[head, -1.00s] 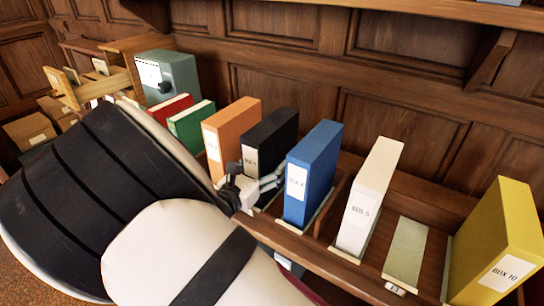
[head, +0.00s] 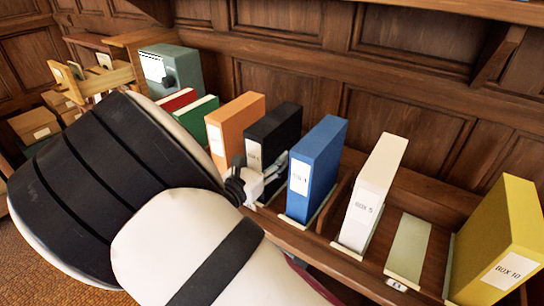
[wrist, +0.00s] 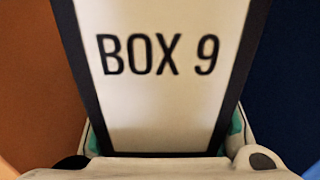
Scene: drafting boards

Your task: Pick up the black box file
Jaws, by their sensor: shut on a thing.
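The black box file (head: 273,121) stands upright on the shelf between an orange file and a blue file. Its white spine label (wrist: 158,90) reads BOX 9 and fills the middle of the wrist view, with the black spine edges on both sides. My gripper (head: 262,179) is at the lower part of the spine, shut on the black file. In the wrist view, teal finger pads show low on both sides of the spine. The file's lower part is hidden behind my gripper in the head view.
The orange file (head: 236,122) is close on the left and the blue file (head: 317,158) close on the right. Further right are a white file (head: 372,190), an empty slot (head: 409,250) and a yellow file (head: 505,235). Panelled wall stands behind.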

